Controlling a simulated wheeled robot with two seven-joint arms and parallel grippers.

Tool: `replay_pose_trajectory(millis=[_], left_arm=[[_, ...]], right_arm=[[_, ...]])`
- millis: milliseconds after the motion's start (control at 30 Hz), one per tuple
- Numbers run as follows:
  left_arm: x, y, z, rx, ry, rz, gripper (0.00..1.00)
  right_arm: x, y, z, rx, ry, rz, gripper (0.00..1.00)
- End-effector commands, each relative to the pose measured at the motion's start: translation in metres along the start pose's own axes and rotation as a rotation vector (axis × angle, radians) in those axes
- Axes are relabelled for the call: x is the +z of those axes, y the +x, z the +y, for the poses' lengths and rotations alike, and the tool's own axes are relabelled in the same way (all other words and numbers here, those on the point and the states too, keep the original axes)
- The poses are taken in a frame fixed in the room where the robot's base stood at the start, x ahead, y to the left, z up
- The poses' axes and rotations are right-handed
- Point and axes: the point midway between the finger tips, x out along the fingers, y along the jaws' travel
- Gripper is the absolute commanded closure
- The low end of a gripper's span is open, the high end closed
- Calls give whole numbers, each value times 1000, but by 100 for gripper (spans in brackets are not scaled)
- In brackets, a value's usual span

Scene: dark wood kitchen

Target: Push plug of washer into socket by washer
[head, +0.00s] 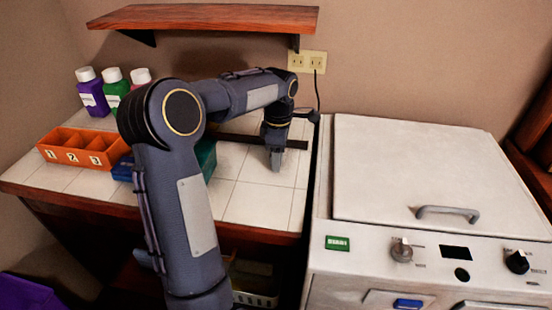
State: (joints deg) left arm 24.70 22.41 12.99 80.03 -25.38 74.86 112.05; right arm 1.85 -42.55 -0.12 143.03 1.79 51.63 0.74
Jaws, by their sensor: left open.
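The white washer (400,170) stands at the right, with its lid shut. The socket (307,62) is a beige wall plate with two outlets, above and left of the washer. A thin black cord (318,92) runs from its right outlet down behind the washer's back left corner. The plug is too small to make out, so I cannot tell how far it sits in the outlet. My left gripper (276,160) points down over the tiled counter, left of the washer and below the socket. It is open and appears empty. My right gripper is out of view.
A wooden shelf (205,17) juts from the wall left of the socket. An orange divided box (83,148) and several bottles, including a purple one (92,95), stand on the counter's left. Bare tiles (262,205) lie in front of my left gripper.

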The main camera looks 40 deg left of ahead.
Motion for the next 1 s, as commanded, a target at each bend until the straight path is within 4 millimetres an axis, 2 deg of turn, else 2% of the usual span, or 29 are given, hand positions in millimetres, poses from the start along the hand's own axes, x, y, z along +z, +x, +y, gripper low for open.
replay_pose_trajectory(millis=[33,367,733,933,1000], left_arm=[[0,0,0,0,0,0,49],[0,0,0,0,0,0,91],[0,-7,1,2,0,0,91],[1,-32,1,4,1,-1,91],[4,-42,-7,4,3,-1,91]], right_arm=[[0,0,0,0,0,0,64],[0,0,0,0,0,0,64],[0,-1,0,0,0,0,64],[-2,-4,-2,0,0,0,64],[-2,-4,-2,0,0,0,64]])
